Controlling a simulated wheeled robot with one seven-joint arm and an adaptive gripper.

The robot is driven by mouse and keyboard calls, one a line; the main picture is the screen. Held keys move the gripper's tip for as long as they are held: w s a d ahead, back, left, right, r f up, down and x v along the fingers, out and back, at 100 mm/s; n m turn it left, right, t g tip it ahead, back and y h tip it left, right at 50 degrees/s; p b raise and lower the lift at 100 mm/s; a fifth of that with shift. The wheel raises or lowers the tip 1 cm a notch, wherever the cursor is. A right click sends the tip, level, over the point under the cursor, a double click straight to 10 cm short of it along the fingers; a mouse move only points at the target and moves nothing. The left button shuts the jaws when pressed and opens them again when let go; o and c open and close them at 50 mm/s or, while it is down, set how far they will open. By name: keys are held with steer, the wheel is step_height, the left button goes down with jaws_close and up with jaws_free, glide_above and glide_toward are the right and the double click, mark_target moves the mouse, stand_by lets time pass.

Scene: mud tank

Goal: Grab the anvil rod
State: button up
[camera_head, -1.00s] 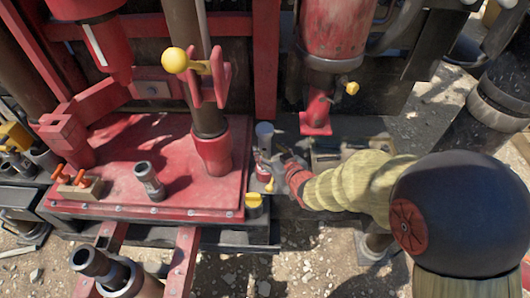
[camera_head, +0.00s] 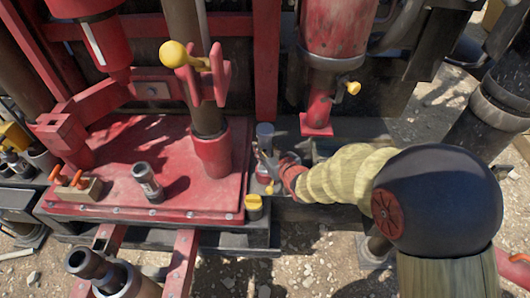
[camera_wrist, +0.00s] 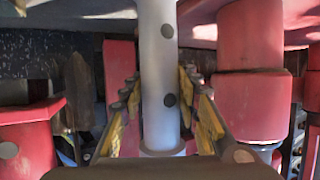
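A grey metal rod, which I take as the anvil rod (camera_head: 264,132), stands upright at the right edge of the red platform in the head view. In the wrist view the rod (camera_wrist: 158,70) runs down the middle, smooth and pale with dark round spots. My gripper (camera_head: 268,164) is right at the rod in the head view. In the wrist view my gripper (camera_wrist: 163,105) has one finger on each side of the rod, with gaps between the finger pads and the rod. The rod's lower end is partly hidden by my gripper.
A red collar (camera_head: 213,155) around a thick pipe stands left of the rod. A yellow-capped post (camera_head: 254,206) is just in front. A red hanging cylinder foot (camera_head: 316,124) is behind to the right. A short metal tube (camera_head: 148,182) stands on the red platform (camera_head: 110,190).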

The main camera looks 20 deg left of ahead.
jaws_close()
stand_by(0.5)
steer(key=shift+w+r, duration=0.1)
steer(key=shift+r, duration=0.1)
